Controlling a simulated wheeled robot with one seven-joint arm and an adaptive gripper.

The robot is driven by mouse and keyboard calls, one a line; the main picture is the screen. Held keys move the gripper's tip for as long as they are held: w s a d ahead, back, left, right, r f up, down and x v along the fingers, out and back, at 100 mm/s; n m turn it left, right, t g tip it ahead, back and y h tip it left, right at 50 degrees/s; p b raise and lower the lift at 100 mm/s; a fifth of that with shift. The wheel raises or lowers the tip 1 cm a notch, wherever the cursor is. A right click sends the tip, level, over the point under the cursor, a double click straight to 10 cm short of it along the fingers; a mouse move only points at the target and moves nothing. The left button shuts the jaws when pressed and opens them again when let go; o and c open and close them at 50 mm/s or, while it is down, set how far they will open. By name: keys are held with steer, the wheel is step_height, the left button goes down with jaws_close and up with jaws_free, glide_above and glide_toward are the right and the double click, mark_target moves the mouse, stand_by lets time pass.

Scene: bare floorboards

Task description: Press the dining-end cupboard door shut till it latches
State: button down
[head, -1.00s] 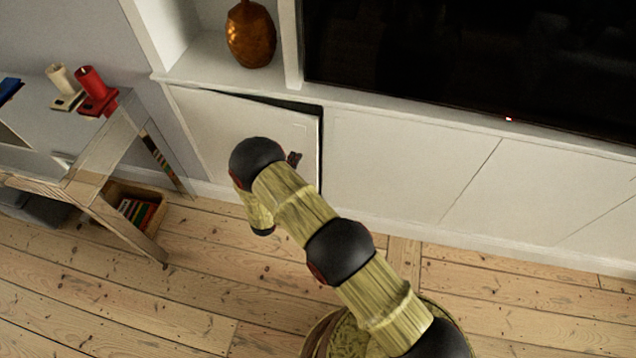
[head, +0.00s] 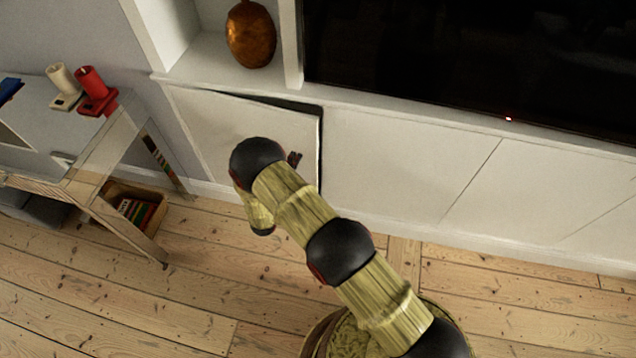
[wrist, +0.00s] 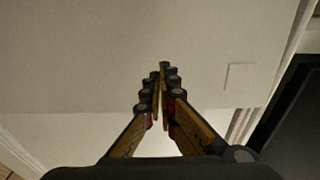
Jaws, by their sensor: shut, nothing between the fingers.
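The cupboard door (head: 222,128) is a plain white panel at the left end of the low white unit. It stands slightly ajar, with a dark gap along its top and right edges in the head view. In the wrist view the pale door surface (wrist: 90,55) fills most of the picture ahead of the fingers. My gripper (wrist: 163,68) is shut and empty, its fingertips together in front of the door; I cannot tell whether they touch it. In the head view my arm hides part of the door, and only a dark bit of my gripper (head: 294,159) shows.
A copper vase (head: 250,36) stands on the shelf above the door. A side table (head: 110,150) with a red candle (head: 92,79) stands at the left, with a wooden box (head: 135,208) beneath. A large dark television (head: 470,60) is at the right.

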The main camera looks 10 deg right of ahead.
steer(key=shift+b+x, duration=1)
steer(key=shift+x, duration=2.85)
steer(key=p+v, duration=0.2)
steer(key=v, duration=1.1)
steer(key=shift+p, duration=0.35)
stand_by(0.5)
